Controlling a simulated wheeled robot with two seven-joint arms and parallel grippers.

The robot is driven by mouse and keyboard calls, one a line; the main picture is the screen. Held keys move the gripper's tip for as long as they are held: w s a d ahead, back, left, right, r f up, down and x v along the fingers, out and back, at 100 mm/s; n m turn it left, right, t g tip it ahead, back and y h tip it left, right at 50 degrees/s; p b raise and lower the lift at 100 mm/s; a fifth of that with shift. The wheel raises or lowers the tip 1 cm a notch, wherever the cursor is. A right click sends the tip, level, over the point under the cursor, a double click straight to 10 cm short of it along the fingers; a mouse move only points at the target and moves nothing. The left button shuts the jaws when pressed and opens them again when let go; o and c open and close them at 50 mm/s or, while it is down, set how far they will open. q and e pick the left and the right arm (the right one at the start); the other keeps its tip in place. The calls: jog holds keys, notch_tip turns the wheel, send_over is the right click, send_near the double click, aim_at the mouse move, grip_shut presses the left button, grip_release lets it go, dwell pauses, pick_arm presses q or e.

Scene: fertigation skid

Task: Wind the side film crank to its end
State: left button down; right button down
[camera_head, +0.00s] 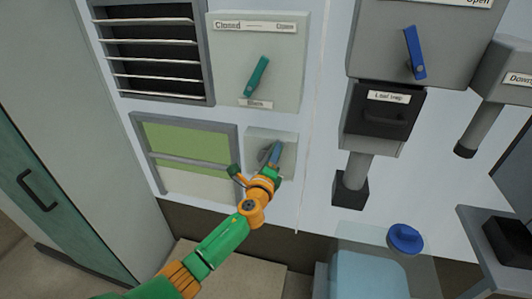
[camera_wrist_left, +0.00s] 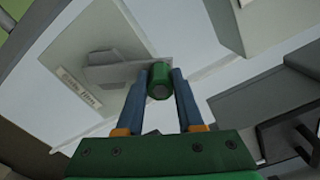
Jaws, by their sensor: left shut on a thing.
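The crank's pale box (camera_head: 286,138) is on the wall right of the side film window. My left gripper (camera_head: 272,155) is in front of it and hides most of the crank. In the left wrist view, the crank's grey arm (camera_wrist_left: 112,68) reaches across a labelled plate to a green round knob (camera_wrist_left: 160,82). My left gripper's blue fingers (camera_wrist_left: 161,90) are shut around this knob. The film window (camera_head: 180,139) shows green in its upper part and pale below, with a grey bar across between them. My right gripper is not in view.
Above is a box with a green lever (camera_head: 257,77) marked Closed and Open. A louvre (camera_head: 155,50) is at upper left. A blue lever (camera_head: 415,52) and a dark leaf trap (camera_head: 382,115) are to the right. A blue-lidded tank (camera_head: 370,275) stands below right.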

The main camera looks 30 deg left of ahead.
pick_arm(q)
jog(key=w+d+f+m+b, duration=0.1)
jog(key=d+f+m+b, duration=0.3)
jog(key=f+m, duration=0.3)
jog(key=shift+d+f+m, duration=0.2)
jog(key=shift+d+m, duration=0.3)
jog(key=shift+m, duration=1.5)
jog(key=shift+w+f, duration=0.1)
jog(key=shift+f, duration=0.05)
jog(key=c, duration=0.5)
grip_release()
jog(key=shift+c, duration=0.2)
jog(key=p+v, duration=0.1)
jog(key=v, duration=0.6)
jog(key=shift+p, duration=0.3)
